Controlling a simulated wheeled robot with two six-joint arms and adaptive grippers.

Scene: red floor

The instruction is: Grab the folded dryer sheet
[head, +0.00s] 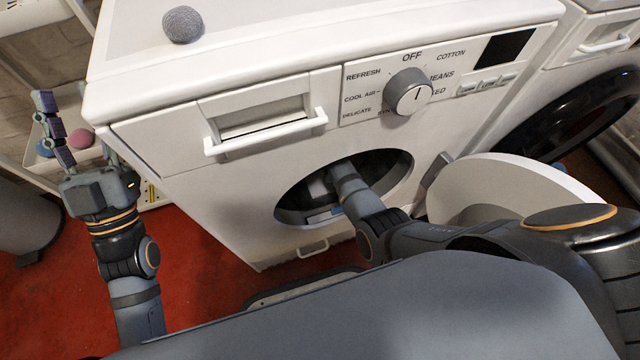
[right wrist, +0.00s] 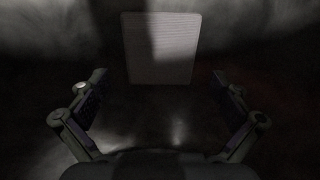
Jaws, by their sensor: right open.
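The folded dryer sheet (right wrist: 162,62) is a pale, flat rectangle inside the dark drum, at the upper middle of the right wrist view. A shadow falls across its left part. My right gripper (right wrist: 159,88) is open, with its fingers spread to either side and the sheet beyond them, between their lines. I see no contact. In the head view, my right arm reaches into the dryer's round opening (head: 290,205), which hides that gripper. My left gripper (head: 76,135) is raised outside the machine at the left, fingers apart and empty.
The white dryer (head: 225,190) has a drawer handle (head: 265,133) and a dial (head: 408,92). Its round door (head: 510,185) stands open at the right. A grey ball (head: 183,24) sits on top. A shelf with coloured balls is behind my left gripper. Red floor shows at left.

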